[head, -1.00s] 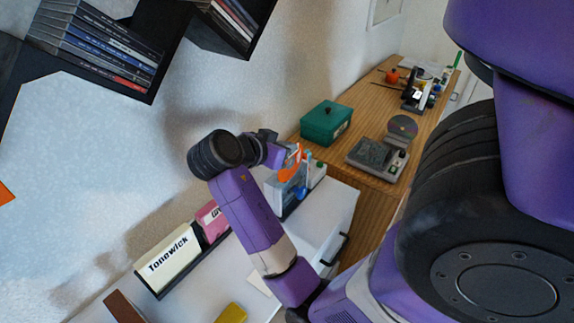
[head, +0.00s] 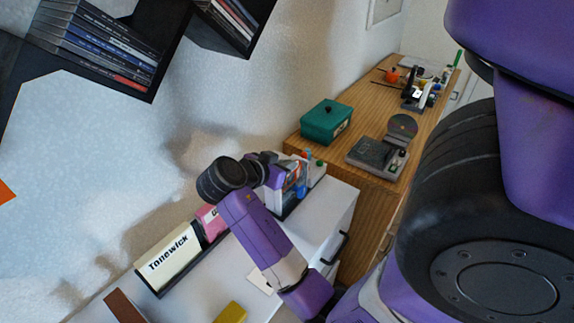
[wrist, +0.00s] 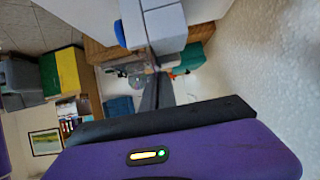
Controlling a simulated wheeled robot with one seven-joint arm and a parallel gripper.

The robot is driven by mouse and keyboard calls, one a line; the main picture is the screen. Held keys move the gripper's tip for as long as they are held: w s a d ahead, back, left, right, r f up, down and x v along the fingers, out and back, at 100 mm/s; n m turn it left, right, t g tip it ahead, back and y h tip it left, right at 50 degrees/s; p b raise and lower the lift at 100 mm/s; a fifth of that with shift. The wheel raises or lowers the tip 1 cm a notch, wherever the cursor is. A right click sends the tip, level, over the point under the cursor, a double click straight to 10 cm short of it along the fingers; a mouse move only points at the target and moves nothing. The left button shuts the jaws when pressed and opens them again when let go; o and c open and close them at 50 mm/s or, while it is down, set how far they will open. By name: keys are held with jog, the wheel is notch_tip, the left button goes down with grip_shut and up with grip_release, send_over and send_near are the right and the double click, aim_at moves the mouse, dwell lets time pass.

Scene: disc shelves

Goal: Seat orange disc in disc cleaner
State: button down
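My gripper (head: 272,168) is beside a white box of bottles, at the far end of the white cabinet. In the wrist view a dark finger (wrist: 150,97) shows nearly edge-on, and the gap between the fingers cannot be made out. A thin orange-red patch (head: 291,178) shows by the gripper; I cannot tell whether it is the orange disc, and no full disc face is visible. The disc cleaner (head: 374,153) is a grey box on the wooden counter beyond, with its round lid (head: 403,125) raised. My gripper is well short of it.
A teal box (head: 325,121) stands left of the cleaner. The white box of bottles (head: 296,187) is close to my gripper. Labelled cases (head: 170,258) stand along the wall. Black shelves (head: 150,75) hang at upper left. The counter (head: 375,108) behind the cleaner has bare room.

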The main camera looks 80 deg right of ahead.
jog(key=shift+f+b, duration=0.3)
jog(key=shift+f, duration=0.15)
jog(key=c, duration=1.7)
grip_release()
jog(key=shift+r, duration=0.1)
jog(key=shift+r+p, duration=0.25)
jog(key=shift+p, duration=0.05)
jog(key=b+v, duration=0.1)
jog(key=v, duration=1.1)
jog(key=shift+r, duration=0.3)
